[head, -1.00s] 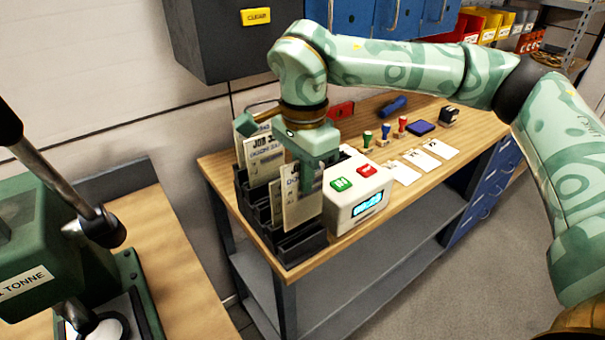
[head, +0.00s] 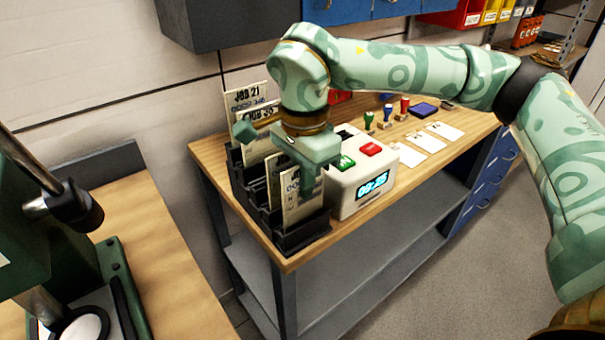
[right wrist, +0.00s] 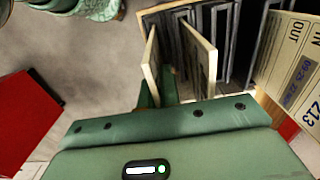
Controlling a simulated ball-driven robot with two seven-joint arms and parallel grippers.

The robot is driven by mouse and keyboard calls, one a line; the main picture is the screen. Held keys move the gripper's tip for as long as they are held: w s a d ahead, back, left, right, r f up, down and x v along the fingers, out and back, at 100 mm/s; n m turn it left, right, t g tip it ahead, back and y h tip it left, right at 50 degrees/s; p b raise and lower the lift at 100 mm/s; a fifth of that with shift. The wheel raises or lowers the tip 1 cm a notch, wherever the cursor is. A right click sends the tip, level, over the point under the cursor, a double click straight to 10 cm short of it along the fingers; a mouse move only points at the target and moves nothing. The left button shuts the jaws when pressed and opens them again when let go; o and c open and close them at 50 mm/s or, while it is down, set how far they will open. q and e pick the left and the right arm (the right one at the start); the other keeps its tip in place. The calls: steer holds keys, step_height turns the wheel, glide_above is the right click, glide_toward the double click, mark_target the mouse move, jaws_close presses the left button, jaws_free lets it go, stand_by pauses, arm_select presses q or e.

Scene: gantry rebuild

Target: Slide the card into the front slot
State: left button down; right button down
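The card (head: 290,202), cream with dark print, stands upright at the front part of the black card rack (head: 305,238). My right gripper (head: 310,182) is above the rack with a finger across the card's face. In the right wrist view the card (right wrist: 150,62) shows nearly edge-on between the green fingers (right wrist: 157,92), which look shut on it. Its lower end reaches into the rack's front area; how deep it sits I cannot tell. My left gripper is not in view.
Other cards (head: 246,98) stand in the rear slots, one (right wrist: 203,55) close beside the held card. A white time clock (head: 352,197) with green and red buttons stands right of the rack. A green press is at left.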

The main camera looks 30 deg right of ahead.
steer(key=shift+f, duration=0.3)
steer(key=c, duration=1.6)
jaws_free()
steer(key=shift+o, duration=0.2)
step_height(320, 180, up, 16)
steer(key=p, duration=0.5)
steer(key=shift+r, duration=0.15)
